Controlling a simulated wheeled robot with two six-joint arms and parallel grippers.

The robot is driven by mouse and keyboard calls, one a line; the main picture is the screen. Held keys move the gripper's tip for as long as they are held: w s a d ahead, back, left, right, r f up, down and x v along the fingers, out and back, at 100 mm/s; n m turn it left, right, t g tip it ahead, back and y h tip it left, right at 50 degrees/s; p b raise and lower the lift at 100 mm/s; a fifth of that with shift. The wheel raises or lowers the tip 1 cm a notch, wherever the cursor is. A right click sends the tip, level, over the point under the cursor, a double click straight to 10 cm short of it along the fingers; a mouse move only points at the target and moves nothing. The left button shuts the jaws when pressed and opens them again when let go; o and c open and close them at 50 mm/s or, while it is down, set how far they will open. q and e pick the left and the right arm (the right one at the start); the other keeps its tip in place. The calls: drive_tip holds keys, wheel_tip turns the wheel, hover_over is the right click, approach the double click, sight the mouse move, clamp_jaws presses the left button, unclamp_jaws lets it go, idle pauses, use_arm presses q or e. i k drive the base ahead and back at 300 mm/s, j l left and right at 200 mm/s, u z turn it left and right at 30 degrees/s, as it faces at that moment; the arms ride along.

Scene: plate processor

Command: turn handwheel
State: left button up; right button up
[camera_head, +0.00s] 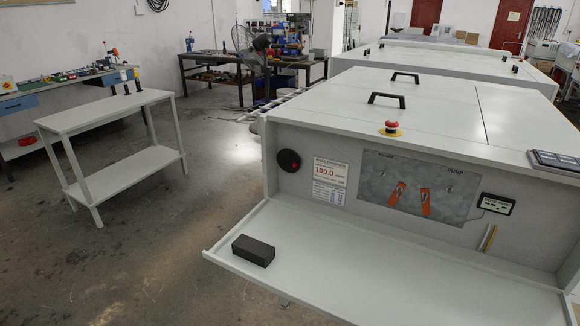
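A small round black wheel (289,160), which looks like the handwheel, is mounted on the upright front panel of the large white machine (340,112). It sits at the left end of that panel, left of a white label with red figures. Neither of my grippers is in view.
A shelf (370,268) juts out below the panel, with a dark block (253,250) on its left end. Red levers (397,194) and a red emergency button (391,128) are to the wheel's right. A white table (105,110) stands left; the floor between is clear.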

sight(289, 161)
drive_tip(key=i+j+z, duration=0.1)
drive_tip(key=j, duration=0.3)
drive_tip(key=i+j, duration=0.2)
drive_tip(key=j, duration=0.2)
drive_tip(key=i+j+z, duration=0.15)
drive_tip(key=j, duration=0.2)
drive_tip(key=i+j, duration=0.1)
drive_tip(key=j, duration=0.3)
drive_tip(key=i+j+z, duration=0.15)
drive_tip(key=j, duration=0.3)
drive_tip(key=k+l, duration=0.05)
